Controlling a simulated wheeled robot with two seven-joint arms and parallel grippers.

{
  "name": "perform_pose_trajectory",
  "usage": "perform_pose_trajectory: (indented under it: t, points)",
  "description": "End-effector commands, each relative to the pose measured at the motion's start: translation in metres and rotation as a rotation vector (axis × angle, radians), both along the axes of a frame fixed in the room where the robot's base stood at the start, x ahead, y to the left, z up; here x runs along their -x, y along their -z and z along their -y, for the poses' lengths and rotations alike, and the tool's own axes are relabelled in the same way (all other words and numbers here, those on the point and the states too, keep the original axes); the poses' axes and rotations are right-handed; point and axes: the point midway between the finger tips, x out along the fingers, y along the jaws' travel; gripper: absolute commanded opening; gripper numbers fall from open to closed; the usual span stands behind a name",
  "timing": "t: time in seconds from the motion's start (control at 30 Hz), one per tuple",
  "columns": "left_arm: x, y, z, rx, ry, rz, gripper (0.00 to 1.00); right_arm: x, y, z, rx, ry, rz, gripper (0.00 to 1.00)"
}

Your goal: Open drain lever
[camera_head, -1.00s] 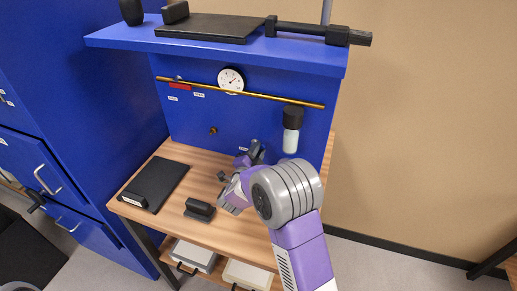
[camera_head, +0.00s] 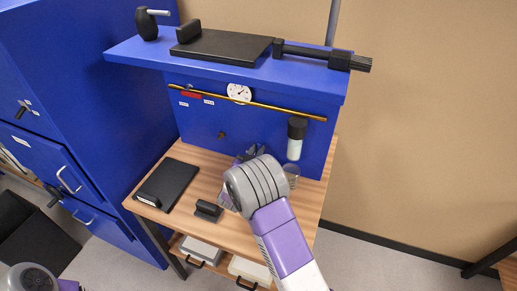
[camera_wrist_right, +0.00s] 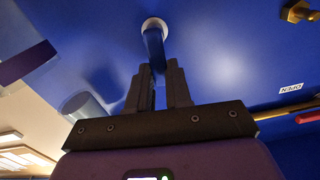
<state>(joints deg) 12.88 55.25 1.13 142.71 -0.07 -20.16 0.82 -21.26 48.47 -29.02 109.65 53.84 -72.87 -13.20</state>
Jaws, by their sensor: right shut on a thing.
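In the right wrist view, a blue lever (camera_wrist_right: 153,42) comes out of a round white mount on the blue panel. My right gripper (camera_wrist_right: 159,72) has its two dark fingers shut on the lever's end. A small label reading OPEN (camera_wrist_right: 291,88) is on the panel to the right. In the head view, my right gripper (camera_head: 252,154) is at the lower part of the panel (camera_head: 265,124), mostly hidden by my own wrist, and the lever cannot be made out there. My left gripper is out of view.
A black-capped bottle (camera_head: 295,146) hangs on the panel, with a clear cup (camera_head: 292,170) below it. A brass pipe (camera_head: 260,104) and dial gauge (camera_head: 239,93) are above. A black tray (camera_head: 168,185) and dark block (camera_head: 207,211) lie on the wooden bench (camera_head: 225,230).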

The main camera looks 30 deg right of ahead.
Motion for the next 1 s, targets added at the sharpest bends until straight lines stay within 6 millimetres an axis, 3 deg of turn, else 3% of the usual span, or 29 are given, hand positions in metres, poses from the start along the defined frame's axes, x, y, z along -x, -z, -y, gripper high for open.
perform_pose_trajectory:
  t: [0.3,0.83,0.87,1.0]
  points:
    - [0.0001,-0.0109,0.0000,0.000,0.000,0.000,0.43,-0.0028,0.0000,-0.0031,0.075,0.000,-0.089,0.00]
    - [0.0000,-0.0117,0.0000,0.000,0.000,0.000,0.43,-0.0033,0.0009,-0.0033,0.088,0.000,-0.106,0.00]
    - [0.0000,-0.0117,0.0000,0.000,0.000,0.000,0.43,-0.0033,0.0009,-0.0033,0.088,0.000,-0.106,0.22]
    - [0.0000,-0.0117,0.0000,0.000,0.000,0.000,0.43,-0.0033,0.0007,-0.0032,0.088,0.000,-0.105,0.43]
